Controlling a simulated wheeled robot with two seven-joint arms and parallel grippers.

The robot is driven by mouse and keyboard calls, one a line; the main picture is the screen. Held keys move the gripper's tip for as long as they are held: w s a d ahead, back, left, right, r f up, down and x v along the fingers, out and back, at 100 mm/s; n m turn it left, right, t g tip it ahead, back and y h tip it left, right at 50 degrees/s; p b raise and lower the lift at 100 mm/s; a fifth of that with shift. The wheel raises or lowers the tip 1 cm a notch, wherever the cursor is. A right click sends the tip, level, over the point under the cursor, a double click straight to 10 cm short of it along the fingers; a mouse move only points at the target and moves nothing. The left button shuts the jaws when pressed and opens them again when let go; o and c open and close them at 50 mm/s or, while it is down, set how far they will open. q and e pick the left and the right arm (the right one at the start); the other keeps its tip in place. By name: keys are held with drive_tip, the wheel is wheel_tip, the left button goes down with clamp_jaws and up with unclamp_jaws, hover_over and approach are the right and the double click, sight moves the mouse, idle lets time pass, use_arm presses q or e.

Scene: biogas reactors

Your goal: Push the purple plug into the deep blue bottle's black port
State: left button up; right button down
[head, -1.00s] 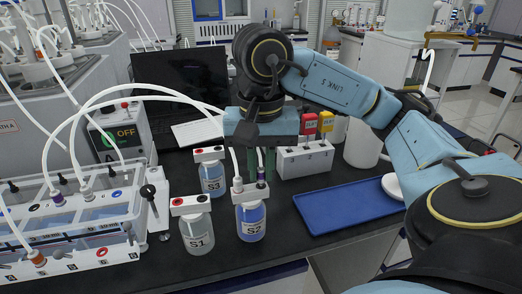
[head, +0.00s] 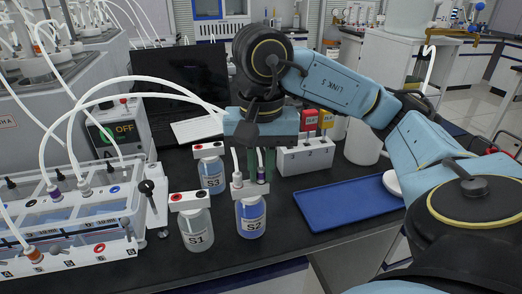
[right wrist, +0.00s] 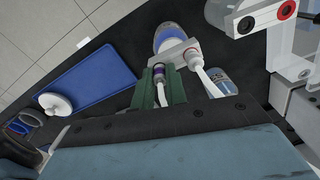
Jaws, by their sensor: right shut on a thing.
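The deep blue bottle, labelled S2 (head: 251,218), stands upright on the black bench, with a white two-port cap (head: 242,191). It also shows in the right wrist view (right wrist: 168,38). My right gripper (head: 262,170) is above the right side of this cap. Its green fingers are shut on the purple plug (right wrist: 158,70), which has a white tube. In the right wrist view the plug is at the cap's edge, lined up with a port; the fingers hide how deep it sits. A second plug with a white tube (right wrist: 192,52) is in the cap's other port. My left gripper is not in view.
Bottles S1 (head: 195,230) and S3 (head: 211,175) stand close by on the left. A white rack (head: 303,158) with red and yellow tags stands behind the gripper. A blue tray (head: 346,204) lies to the right. A tank with tubes (head: 75,225) is at the left.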

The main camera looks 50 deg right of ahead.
drive_tip(key=shift+f, duration=0.1)
idle(0.3)
drive_tip(key=c, duration=1.3)
unclamp_jaws()
drive_tip(key=shift+c, duration=0.2)
wheel_tip(320, 180, up, 14)
drive_tip(key=p, duration=0.8)
drive_tip(key=shift+f, duration=0.25)
